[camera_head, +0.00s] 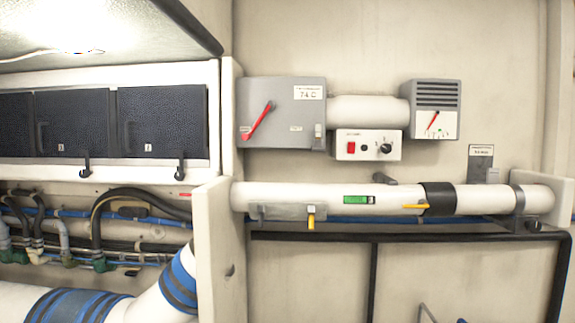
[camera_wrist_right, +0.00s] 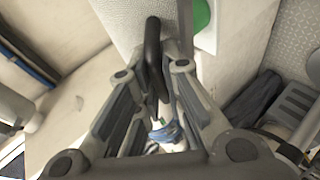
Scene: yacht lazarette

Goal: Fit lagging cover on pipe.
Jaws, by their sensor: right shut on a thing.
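The white pipe (camera_head: 395,197) runs level along the wall in the head view, with a black band (camera_head: 439,198) and a green label (camera_head: 358,200) on it. In the right wrist view my right gripper (camera_wrist_right: 156,72) is shut on a black curved handle (camera_wrist_right: 152,35). The handle lies against a light grey textured panel (camera_wrist_right: 122,14). I cannot tell whether this panel belongs to the lagging cover. No separate lagging cover can be made out in the head view. My left gripper is not in view.
A grey bracket with a yellow lever (camera_head: 311,222) sits at the pipe's left part. A black rail (camera_head: 400,237) runs below. Dark lockers (camera_head: 162,122) with hooks are at left, above hoses (camera_head: 140,205). Grey switch boxes (camera_head: 270,110) hang above the pipe.

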